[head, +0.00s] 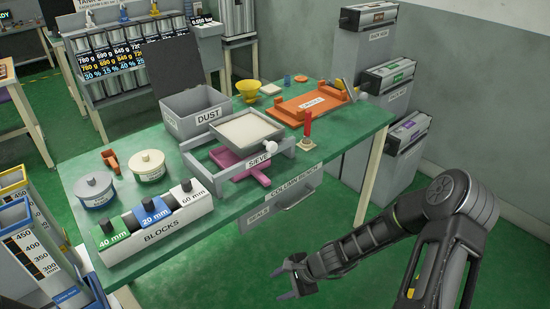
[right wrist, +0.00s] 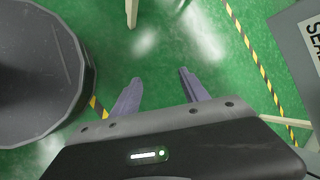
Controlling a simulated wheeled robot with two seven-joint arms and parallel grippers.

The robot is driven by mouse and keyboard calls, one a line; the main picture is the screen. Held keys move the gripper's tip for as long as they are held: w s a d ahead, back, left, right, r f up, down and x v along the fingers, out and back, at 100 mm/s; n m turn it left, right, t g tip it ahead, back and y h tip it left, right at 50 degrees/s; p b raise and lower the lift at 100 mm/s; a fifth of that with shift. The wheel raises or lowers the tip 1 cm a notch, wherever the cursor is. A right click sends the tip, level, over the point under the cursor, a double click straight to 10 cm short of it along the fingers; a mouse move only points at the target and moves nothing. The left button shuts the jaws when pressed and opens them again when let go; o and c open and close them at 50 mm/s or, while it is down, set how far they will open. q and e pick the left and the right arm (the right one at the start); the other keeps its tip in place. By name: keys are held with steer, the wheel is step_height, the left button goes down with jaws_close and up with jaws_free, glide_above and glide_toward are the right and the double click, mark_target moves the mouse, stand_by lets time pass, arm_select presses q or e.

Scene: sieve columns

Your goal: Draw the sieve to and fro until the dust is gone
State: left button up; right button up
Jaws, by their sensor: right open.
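The sieve (head: 245,132) is a grey tray with a pale surface, set in a grey frame labelled SIEVE on the green table. A magenta piece (head: 243,168) shows under the tray. Whether dust lies in the sieve is too small to tell. A grey bin (head: 196,117) labelled DUST stands behind it. My right gripper (head: 284,279) is open and empty, low in front of the table and apart from the sieve. In the right wrist view its fingers (right wrist: 158,92) have only green floor between them. My left gripper is not in view.
The bench (head: 229,205) carries a blocks rack (head: 156,234) at front left, two round tins, a yellow funnel (head: 248,89) and an orange tray (head: 300,110) at the back. A red-handled tool (head: 307,126) stands right of the sieve. Grey cabinets (head: 405,150) stand right of the bench.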

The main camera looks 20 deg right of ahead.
steer(key=w+d+r+m+t+y, duration=0.1)
steer(key=w+d+r+m+t, duration=0.5)
steer(key=w+r, duration=0.5)
steer(key=m+t, duration=0.7)
steer(key=m, duration=0.1)
glide_toward(274, 148)
steer(key=w, duration=0.1)
steer(key=shift+w+a+r+h, duration=0.2)
steer(key=shift+a+r+h, duration=0.15)
steer(key=shift+h, duration=0.05)
steer(key=x, duration=0.7)
steer(key=shift+w+a+f, duration=0.15)
steer(key=shift+w+f, duration=0.05)
steer(key=shift+w, duration=0.15)
steer(key=shift+c, duration=0.4)
jaws_close()
